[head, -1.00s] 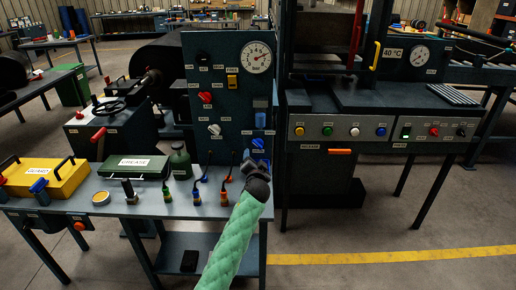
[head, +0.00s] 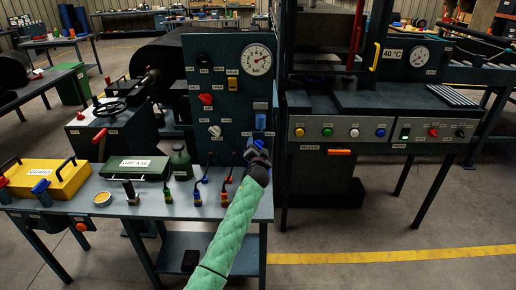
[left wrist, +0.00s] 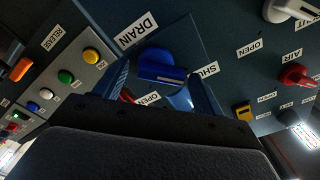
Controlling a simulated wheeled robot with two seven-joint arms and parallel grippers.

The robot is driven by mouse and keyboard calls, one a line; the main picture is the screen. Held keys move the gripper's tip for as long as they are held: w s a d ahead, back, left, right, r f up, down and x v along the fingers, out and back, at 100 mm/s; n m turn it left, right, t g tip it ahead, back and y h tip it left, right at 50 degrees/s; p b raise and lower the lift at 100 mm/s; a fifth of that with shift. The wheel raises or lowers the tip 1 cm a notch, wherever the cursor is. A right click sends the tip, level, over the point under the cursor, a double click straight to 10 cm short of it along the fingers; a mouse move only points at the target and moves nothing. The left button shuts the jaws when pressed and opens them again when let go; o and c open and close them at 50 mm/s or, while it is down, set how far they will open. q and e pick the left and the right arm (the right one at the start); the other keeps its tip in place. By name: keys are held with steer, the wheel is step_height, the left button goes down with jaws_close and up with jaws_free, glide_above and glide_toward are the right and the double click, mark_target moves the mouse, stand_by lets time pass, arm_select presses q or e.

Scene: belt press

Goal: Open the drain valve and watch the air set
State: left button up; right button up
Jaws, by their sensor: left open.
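The blue drain valve handle (left wrist: 162,66) is on the dark panel, beside a DRAIN label, with SHUT and OPEN labels near it. In the head view the handle (head: 260,142) shows just above my left gripper (head: 257,155). In the left wrist view my left gripper (left wrist: 163,88) is open, with a finger on each side of the handle. I cannot tell whether the fingers touch it. The round dial gauge (head: 257,60) is at the top right of the panel; its scale is too small to read. My right gripper is not in view.
A red AIR knob (left wrist: 297,76) and a white knob (head: 215,131) are on the same panel. The press console (head: 354,132) with coloured buttons stands to the right. Below, the bench holds short hose fittings (head: 197,197), a green GREASE box (head: 137,168) and a yellow GUARD box (head: 62,181).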

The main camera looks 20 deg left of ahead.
arm_select(q)
steer(key=c, duration=0.9)
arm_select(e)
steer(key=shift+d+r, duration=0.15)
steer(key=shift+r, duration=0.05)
